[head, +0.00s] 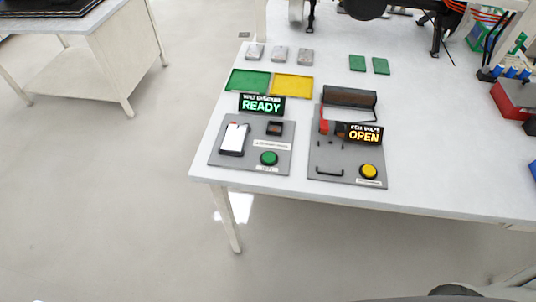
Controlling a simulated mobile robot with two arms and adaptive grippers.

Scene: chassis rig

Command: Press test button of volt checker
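The volt checker (217,157) is a grey plate near the table's front left corner. Its black sign (261,104) reads READY in green letters, with a smaller line above that is hard to read. A round green button (268,158) sits at the plate's front right, with a small label below it. A white and dark block (234,139) lies on the plate's left side, and a small dark socket (275,128) is at its back right. Neither gripper can be made out in the head view.
To the right is a second grey plate (327,160) with an OPEN sign (361,133), a yellow button (369,171), a raised dark lid (349,97) and a handle. Behind are green (248,80) and yellow (291,85) trays. The front right tabletop (450,190) is clear.

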